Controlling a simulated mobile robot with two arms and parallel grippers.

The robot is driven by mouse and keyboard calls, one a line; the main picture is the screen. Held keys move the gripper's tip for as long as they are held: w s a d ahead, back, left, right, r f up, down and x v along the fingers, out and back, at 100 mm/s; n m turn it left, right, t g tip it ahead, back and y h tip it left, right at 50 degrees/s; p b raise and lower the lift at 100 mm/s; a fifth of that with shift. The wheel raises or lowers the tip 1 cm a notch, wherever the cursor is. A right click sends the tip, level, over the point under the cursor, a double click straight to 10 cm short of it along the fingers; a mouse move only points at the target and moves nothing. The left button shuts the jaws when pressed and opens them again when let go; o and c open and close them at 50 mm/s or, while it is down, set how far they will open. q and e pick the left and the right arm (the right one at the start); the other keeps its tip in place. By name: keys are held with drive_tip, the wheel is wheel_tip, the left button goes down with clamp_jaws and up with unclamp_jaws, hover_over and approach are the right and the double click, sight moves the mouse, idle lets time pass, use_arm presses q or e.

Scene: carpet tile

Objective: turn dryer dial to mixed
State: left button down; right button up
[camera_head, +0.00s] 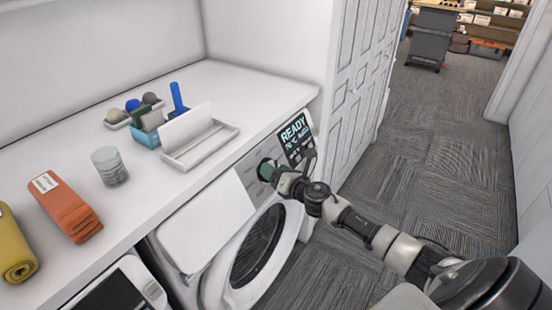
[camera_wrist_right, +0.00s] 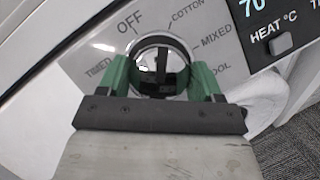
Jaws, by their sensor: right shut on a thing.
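The dryer (camera_head: 205,225) stands under the white counter, with its round door below the control panel. Its dial (camera_wrist_right: 160,52) is a dark, shiny round knob with a light rim. Labels around it read TIMED, OFF, COTTON, MIXED and a partly hidden word ending in OOL. My right gripper (camera_wrist_right: 163,75) is shut on the dial, one green finger on each side; its green fingers also show at the panel in the head view (camera_head: 266,170). Which label the dial points to is not clear. My left gripper is not in view.
A lit display (camera_head: 294,131) right of the dial reads READY. On the counter are a white tray (camera_head: 205,152), a blue bin (camera_head: 146,138), a clear glass (camera_head: 110,167), a folded orange cloth (camera_head: 66,207) and a yellow roll (camera_head: 14,248). Carpeted floor lies open at right.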

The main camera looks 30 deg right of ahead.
drive_tip(key=m+g+h+p, duration=0.1)
drive_tip(key=m+p, duration=0.2)
drive_tip(key=m+h+p, duration=0.1)
drive_tip(key=m+p, duration=0.2)
drive_tip(key=p, duration=0.1)
drive_tip(key=m+g+h+p, duration=0.1)
drive_tip(key=m+p, duration=0.2)
drive_tip(key=p, duration=0.1)
drive_tip(key=shift+r+g, duration=0.3)
drive_tip(key=shift+r, duration=0.1)
drive_tip(key=shift+f+m+g+h+p, duration=0.15)
drive_tip(key=shift+m+g+h+p, duration=0.25)
drive_tip(key=shift+m+p, duration=0.8)
drive_tip(key=shift+f+p, duration=0.1)
drive_tip(key=shift+p, duration=0.2)
drive_tip(key=shift+a, duration=0.1)
drive_tip(key=o, duration=0.9)
